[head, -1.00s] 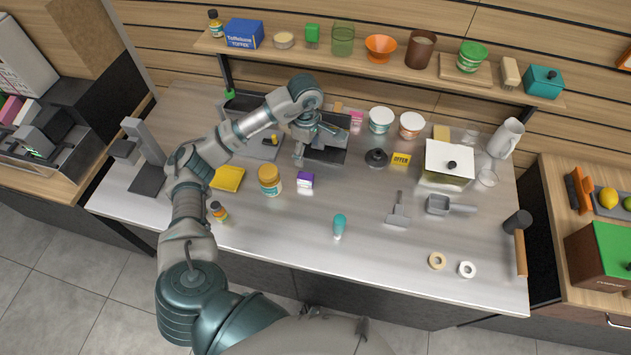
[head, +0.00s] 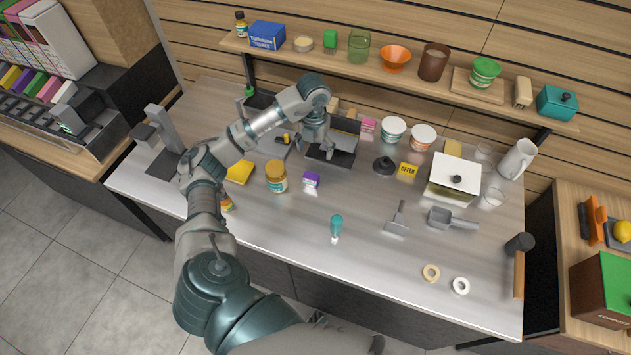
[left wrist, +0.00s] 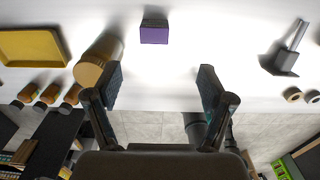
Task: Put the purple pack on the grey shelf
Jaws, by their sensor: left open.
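The purple pack (head: 311,180), a small box with a purple top and pale sides, stands on the steel counter (head: 280,230), right of the orange-lidded jar (head: 276,177). The left wrist view shows its purple face (left wrist: 154,32) beyond the fingertips. My left gripper (head: 317,150) is over the dark tray area, behind the pack and apart from it. In the left wrist view its fingers (left wrist: 160,80) are spread with nothing between them. A grey rack (head: 95,140) at the left edge holds coloured packs; I cannot tell whether it is the grey shelf. My right gripper is not in view.
A wooden shelf (head: 400,85) with containers overhangs the back. The counter's front middle is mostly clear.

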